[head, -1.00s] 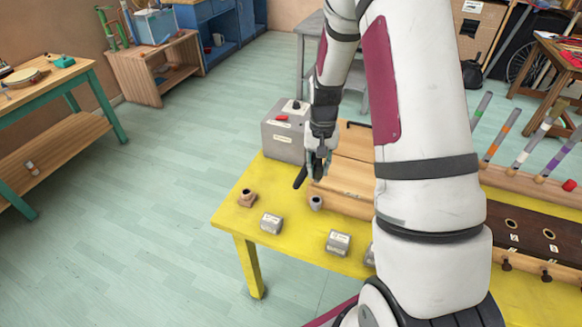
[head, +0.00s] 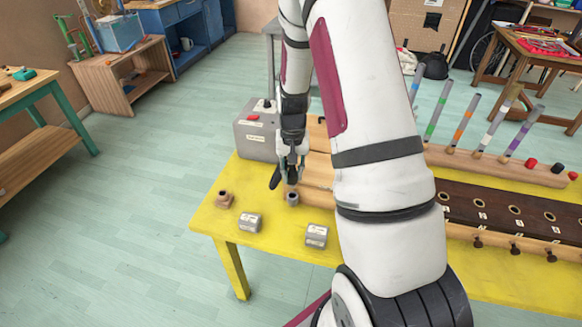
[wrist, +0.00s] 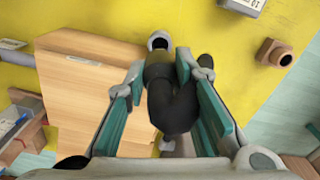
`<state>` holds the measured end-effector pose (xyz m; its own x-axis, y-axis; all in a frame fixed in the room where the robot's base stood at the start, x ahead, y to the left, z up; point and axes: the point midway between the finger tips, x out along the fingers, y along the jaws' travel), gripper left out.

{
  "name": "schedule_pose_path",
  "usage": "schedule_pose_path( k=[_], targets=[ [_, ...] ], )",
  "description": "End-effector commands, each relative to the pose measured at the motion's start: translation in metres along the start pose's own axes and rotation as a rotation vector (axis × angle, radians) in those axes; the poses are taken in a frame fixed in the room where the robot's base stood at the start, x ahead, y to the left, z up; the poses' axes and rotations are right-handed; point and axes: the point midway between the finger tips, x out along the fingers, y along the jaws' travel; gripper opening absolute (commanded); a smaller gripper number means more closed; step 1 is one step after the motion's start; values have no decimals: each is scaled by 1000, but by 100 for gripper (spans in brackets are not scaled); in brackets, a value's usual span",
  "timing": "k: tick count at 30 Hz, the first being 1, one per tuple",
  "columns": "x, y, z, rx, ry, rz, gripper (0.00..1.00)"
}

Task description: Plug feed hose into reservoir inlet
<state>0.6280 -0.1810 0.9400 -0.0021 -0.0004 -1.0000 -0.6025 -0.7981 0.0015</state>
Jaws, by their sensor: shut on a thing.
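My gripper (head: 291,172) is shut on a thick, bent black hose (wrist: 175,108), which I take to be the feed hose. In the wrist view the hose lies between the teal finger pads of my gripper (wrist: 165,75). One end points at a round grey fitting with a dark opening (wrist: 160,40), probably the reservoir inlet. This fitting (head: 292,199) stands in front of the wooden box on the yellow table. The hose end appears just above or at its opening; contact is unclear. The hose's other bend (head: 274,179) sticks out left.
A wooden box (wrist: 90,100) lies beside my gripper. A grey box with a red button (head: 256,132) stands behind.

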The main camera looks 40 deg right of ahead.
Motion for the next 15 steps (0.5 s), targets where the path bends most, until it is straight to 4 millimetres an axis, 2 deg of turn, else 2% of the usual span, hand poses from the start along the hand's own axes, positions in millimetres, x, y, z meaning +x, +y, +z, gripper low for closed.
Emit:
schedule_pose_path(
  k=[6,15],
  targets=[
    [19,-1,-1,0,-1,0,0],
    [30,0,0,0,1,0,0]
  ],
)
